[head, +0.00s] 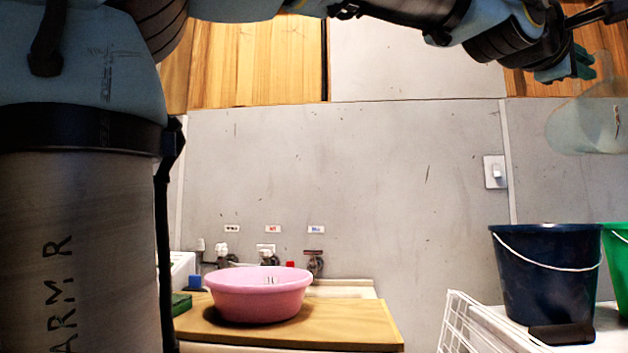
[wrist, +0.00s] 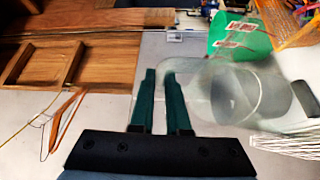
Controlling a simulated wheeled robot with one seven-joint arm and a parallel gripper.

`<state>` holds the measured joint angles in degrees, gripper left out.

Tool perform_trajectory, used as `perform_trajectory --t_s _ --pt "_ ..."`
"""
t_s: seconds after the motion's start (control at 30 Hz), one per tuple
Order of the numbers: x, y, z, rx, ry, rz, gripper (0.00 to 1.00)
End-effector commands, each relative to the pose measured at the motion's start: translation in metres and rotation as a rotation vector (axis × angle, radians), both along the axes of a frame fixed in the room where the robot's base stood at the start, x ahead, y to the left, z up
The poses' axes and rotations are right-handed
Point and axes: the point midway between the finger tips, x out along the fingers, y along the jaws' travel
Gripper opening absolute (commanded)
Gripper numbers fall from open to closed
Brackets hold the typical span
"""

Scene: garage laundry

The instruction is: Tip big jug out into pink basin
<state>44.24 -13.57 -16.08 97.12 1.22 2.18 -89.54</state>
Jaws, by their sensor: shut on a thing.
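The big jug (head: 578,128) is clear and pale greenish, at the upper right of the head view, cut by the picture's edge. It is held up in the air, higher than the buckets. My gripper (head: 584,66) is shut on it. In the wrist view the fingers (wrist: 160,78) close at the jug's handle side, and the jug's body (wrist: 232,92) extends right of them. Its exact tilt and contents are hard to tell. The pink basin (head: 258,296) stands upright on a wooden board at the lower middle, well left of the jug and below it. Its inside is mostly hidden.
Taps (head: 265,254) stand behind the basin. A navy bucket (head: 546,270) and a green bucket (head: 617,262) stand at the lower right, beside a white wire rack (head: 462,322). A dark block (head: 560,334) lies before the navy bucket. Bare wall lies between jug and basin.

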Motion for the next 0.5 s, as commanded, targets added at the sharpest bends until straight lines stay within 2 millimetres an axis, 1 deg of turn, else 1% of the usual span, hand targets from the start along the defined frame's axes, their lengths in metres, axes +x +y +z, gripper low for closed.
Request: perform_trajectory --t_s 0.03,0.5 --pt "0.0002 0.0002 0.0077 0.007 0.027 0.001 0.0" --pt "0.0001 -0.0001 0.0118 0.073 0.279 0.0 0.0"
